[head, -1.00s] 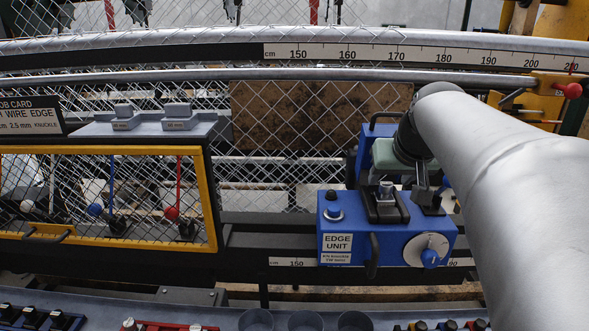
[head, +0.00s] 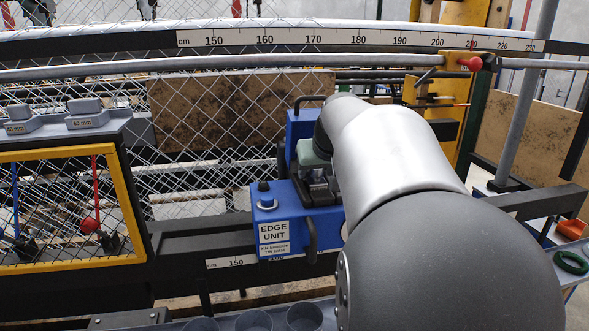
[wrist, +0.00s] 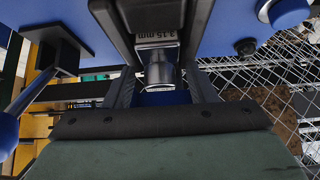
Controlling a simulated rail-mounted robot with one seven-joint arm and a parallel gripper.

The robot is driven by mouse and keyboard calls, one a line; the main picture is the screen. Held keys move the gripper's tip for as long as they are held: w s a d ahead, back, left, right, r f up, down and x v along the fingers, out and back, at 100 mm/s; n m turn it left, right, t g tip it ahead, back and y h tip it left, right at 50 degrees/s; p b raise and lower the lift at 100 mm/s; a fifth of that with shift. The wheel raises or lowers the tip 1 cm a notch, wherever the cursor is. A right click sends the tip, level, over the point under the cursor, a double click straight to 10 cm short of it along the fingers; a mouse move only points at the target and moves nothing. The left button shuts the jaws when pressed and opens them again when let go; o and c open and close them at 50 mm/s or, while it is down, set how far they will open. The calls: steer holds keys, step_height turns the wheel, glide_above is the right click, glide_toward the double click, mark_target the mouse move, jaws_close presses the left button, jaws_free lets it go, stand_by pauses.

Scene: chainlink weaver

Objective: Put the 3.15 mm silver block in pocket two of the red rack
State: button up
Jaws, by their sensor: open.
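The silver block (wrist: 158,72), with a label reading 3.15 mm at its top, shows in the wrist view in a black holder on the blue edge unit (head: 268,205). My gripper (wrist: 161,92) is open, with one dark finger on each side of the block. Whether either finger touches it I cannot tell. In the head view my arm covers the right part of the edge unit and its dial, and the block cannot be made out there. The red rack and its pockets are in neither current view.
Chain-link mesh (head: 215,120) stands behind the edge unit. A yellow-framed mesh guard (head: 128,205) is at the left. Grey cups (head: 254,321) line the bottom edge. A yellow post with a red knob (head: 472,64) and a grey upright pole (head: 525,105) stand at the right.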

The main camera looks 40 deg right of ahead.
steer(key=c, duration=1)
steer(key=shift+r+p, duration=1.9)
steer(key=shift+r, duration=0.8)
steer(key=w+a+f+n+y+b, duration=0.1)
steer(key=w+a+f+n+y, duration=0.15)
steer(key=a, duration=0.45)
steer(key=w+a+f+n+y, duration=0.1)
steer(key=w+a+n, duration=0.15)
steer(key=a, duration=0.55)
steer(key=shift+t, duration=0.3)
steer(key=a+f, duration=0.3)
steer(key=a, duration=0.1)
steer(key=w+a+f+p, duration=0.1)
steer(key=a+f, duration=0.2)
steer(key=a, duration=0.1)
steer(key=a+f+p, duration=0.1)
steer(key=a+f, duration=0.2)
steer(key=a, duration=0.1)
steer(key=shift+w+a+f, duration=0.3)
steer(key=shift+w+f, duration=0.1)
